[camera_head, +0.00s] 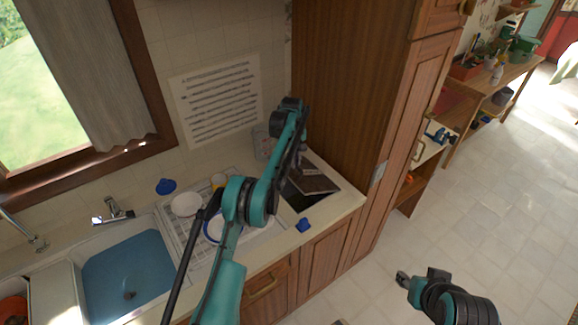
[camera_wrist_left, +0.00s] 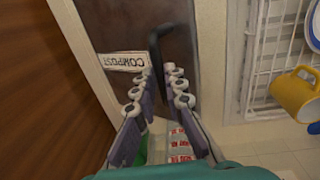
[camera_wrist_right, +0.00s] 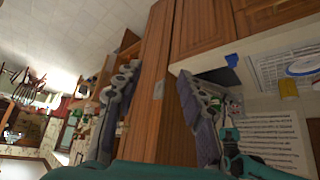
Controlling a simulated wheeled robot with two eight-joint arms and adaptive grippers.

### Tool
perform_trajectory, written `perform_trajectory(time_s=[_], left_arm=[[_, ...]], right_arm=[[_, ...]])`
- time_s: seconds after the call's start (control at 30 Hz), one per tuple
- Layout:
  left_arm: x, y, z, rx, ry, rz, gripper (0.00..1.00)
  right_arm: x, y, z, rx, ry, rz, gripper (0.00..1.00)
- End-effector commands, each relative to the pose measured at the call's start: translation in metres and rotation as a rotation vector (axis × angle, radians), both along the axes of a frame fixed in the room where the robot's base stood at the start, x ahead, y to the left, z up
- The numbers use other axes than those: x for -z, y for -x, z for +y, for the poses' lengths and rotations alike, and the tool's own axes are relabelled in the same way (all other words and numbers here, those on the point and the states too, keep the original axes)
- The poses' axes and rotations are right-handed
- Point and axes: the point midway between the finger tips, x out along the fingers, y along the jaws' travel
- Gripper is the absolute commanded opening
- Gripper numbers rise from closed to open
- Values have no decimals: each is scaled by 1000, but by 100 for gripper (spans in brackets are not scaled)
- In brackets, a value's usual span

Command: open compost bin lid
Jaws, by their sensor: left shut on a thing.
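The compost bin lid (camera_head: 318,181) is a dark panel set in the counter's right end, beside the tall wooden cabinet. A dark area shows beside it; I cannot tell how far the lid is raised. In the left wrist view the lid (camera_wrist_left: 122,25) carries a white COMPOST label (camera_wrist_left: 122,61) and a black bent handle (camera_wrist_left: 156,50). My left gripper (camera_wrist_left: 160,88) is shut on the handle, which runs down between its fingers. In the head view my forearm partly hides this grip. My right gripper (camera_wrist_right: 155,88) is open and empty, with fingers wide apart, low over the floor.
A tall wooden cabinet (camera_head: 345,90) closes off the lid's right side. A dish rack with plates and a yellow mug (camera_wrist_left: 296,95) lies to its left, then the blue sink (camera_head: 130,270). A blue object (camera_head: 303,225) sits at the counter's front edge.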

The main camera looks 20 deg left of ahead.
Motion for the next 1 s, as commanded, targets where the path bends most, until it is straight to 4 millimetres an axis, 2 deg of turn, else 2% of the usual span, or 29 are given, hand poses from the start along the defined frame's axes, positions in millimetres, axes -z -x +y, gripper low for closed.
perform_trajectory(time_s=[0.03, 0.3, 0.87, 0.9, 1.0], left_arm=[[-4, -6, -8, 4, 5, -10, 0], [-12, -16, -18, 6, 8, -11, 0], [-10, -20, -22, 7, 8, -10, 0], [-10, -20, -22, 7, 8, -10, 0], [-10, -20, -22, 7, 8, -10, 0]], right_arm=[[-7, 0, 0, 0, 0, 0, 40], [-22, 0, 0, 0, 0, 0, 40], [-24, 0, 0, 0, 0, 0, 40], [-24, 0, 0, 0, 0, 0, 37], [-26, -3, -1, -1, 6, -8, 11]])
